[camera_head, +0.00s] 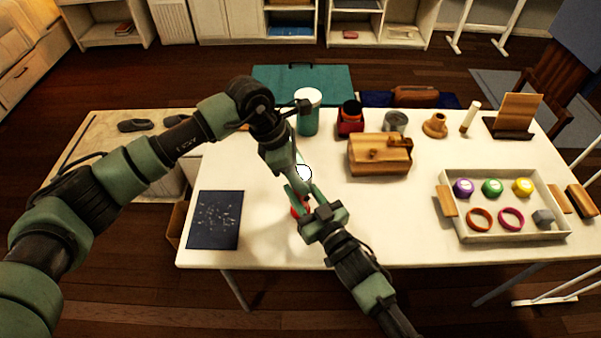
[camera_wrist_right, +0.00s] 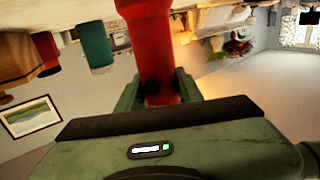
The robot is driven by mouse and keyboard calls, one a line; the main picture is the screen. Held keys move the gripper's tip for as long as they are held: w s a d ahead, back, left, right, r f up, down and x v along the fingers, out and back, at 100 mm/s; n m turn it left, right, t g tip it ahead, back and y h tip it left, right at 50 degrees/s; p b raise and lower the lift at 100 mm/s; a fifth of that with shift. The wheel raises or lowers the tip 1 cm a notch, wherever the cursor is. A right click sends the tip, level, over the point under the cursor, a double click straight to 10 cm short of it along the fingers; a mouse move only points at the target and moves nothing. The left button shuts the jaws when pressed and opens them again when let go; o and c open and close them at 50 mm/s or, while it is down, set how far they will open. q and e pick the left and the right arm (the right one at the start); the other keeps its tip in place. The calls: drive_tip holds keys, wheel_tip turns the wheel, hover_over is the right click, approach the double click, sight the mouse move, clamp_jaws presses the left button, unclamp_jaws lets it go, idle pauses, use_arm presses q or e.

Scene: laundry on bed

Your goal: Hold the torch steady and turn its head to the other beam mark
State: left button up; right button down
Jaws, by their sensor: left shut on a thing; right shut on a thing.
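The red torch (camera_head: 297,209) is held above the front part of the white table, mostly hidden behind my grippers. Its round white face (camera_head: 303,173) points up toward the head camera. My left gripper (camera_head: 300,182) comes down from the upper left and is shut at the head end. My right gripper (camera_head: 308,208) reaches in from below and is shut on the red body. In the right wrist view the red body (camera_wrist_right: 153,50) stands between the right fingers (camera_wrist_right: 158,92). The beam marks cannot be made out.
The white table (camera_head: 270,250) has a dark blue mat (camera_head: 214,220) at left. A teal-and-white cup (camera_head: 308,112) and a wooden box (camera_head: 378,155) stand behind my grippers. A tray (camera_head: 470,238) with rings and colored round items is at right. The front middle is clear.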

use_arm(q)
drive_tip(key=n+t, duration=0.1)
drive_tip(key=n, duration=0.3)
drive_tip(key=shift+t, duration=0.3)
drive_tip(key=n, duration=0.2)
drive_tip(key=n+t+y, duration=0.1)
drive_tip(key=n, duration=0.1)
drive_tip(key=shift+n+t, duration=0.3)
drive_tip(key=n+y, duration=0.1)
drive_tip(key=n, duration=0.3)
drive_tip(key=shift+r+n+t+y, duration=0.1)
drive_tip(key=shift+n+t+y, duration=0.2)
drive_tip(key=shift+t+y, duration=0.1)
drive_tip(key=shift+n+y, duration=0.7)
drive_tip(key=shift+n, duration=1.1)
use_arm(e)
drive_tip(key=shift+f, duration=0.1)
use_arm(q)
drive_tip(key=o, duration=1.4)
drive_tip(key=shift+c, duration=0.2)
